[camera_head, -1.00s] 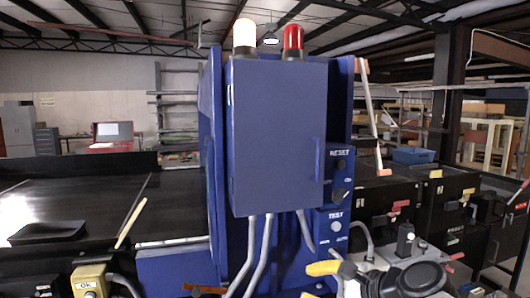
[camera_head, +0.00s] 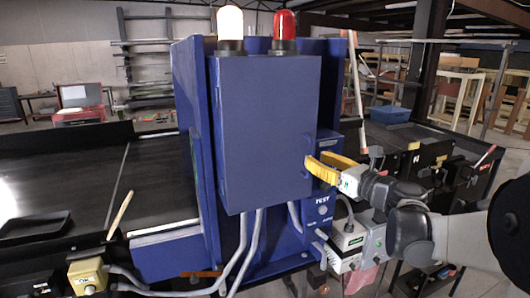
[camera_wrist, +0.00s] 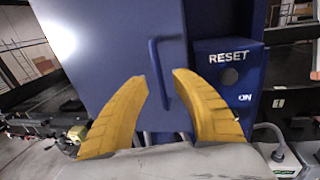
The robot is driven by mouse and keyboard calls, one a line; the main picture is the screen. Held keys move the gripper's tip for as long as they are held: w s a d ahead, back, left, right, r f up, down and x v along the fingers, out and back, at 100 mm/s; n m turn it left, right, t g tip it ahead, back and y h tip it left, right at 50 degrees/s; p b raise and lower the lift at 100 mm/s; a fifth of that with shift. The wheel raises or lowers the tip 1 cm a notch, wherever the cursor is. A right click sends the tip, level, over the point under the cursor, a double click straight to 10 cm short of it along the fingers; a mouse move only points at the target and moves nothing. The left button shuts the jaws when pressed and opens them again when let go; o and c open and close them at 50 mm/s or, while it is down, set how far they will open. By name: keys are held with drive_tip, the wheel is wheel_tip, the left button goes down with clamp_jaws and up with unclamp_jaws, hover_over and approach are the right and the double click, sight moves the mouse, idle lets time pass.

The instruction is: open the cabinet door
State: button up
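The blue cabinet (camera_head: 262,130) stands upright with its door closed, a white and a red lamp on top. In the wrist view the blue door (camera_wrist: 110,50) carries a thin blue bar handle (camera_wrist: 160,75) near its right edge. My gripper (camera_head: 314,166) has yellow fingers and is at the door's right edge in the head view. In the wrist view my gripper (camera_wrist: 160,82) is open, with the lower part of the handle between the fingertips. I cannot tell whether the fingers touch it.
A panel with a RESET button (camera_wrist: 229,76) is right of the door. A TEST panel (camera_head: 320,211) and grey conduits (camera_head: 250,250) lie below. A black conveyor (camera_head: 70,185) with a black tray (camera_head: 35,226) is at left.

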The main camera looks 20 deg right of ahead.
sight(309, 174)
drive_tip(key=shift+x, duration=1.8)
drive_tip(key=shift+c, duration=0.2)
clamp_jaws()
drive_tip(key=shift+s, duration=0.15)
